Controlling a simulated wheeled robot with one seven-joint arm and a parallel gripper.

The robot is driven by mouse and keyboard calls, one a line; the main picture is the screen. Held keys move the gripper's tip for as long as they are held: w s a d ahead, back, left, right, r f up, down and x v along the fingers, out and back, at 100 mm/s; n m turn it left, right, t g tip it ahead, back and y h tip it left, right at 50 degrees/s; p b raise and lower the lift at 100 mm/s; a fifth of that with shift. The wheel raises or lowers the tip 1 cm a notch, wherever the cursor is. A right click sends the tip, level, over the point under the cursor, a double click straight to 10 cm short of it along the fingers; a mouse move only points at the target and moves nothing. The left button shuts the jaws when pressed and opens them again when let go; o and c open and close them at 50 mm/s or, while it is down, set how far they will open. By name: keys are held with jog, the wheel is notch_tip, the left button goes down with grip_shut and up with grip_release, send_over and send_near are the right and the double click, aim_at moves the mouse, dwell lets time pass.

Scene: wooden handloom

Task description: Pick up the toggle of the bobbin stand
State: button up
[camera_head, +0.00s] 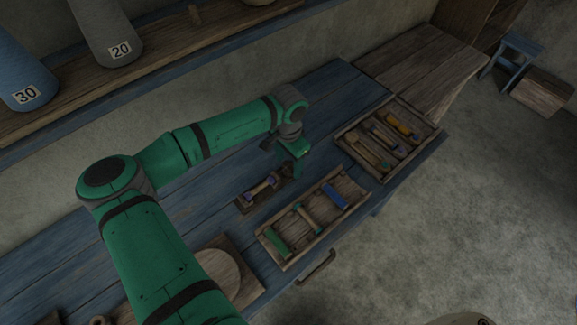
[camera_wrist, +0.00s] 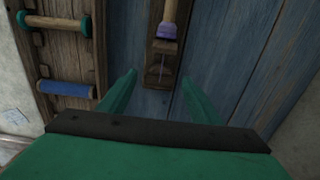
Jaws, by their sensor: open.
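The bobbin stand (camera_head: 242,205) is a small dark wooden block on the blue table, with a bobbin with purple ends (camera_head: 262,188) lying along it. In the wrist view, one end of the stand (camera_wrist: 153,76) shows between my fingers, with a purple bobbin end (camera_wrist: 167,31) above. A thin pale upright piece (camera_wrist: 162,66) on the stand may be the toggle; I cannot tell for certain. My gripper (camera_wrist: 159,78) is open and empty, its two green fingers on either side of the stand's end. In the head view my gripper (camera_head: 298,172) hangs at the stand's far right end.
A wooden tray (camera_head: 273,262) with green, pale and blue spools lies close in front of the stand. It also shows at the left of the wrist view (camera_wrist: 65,8). A second tray (camera_head: 352,151) with several tools stands at the right. Blue tabletop is bare behind the stand.

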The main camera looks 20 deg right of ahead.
jog(key=shift+c, duration=0.6)
jog(key=c, duration=1)
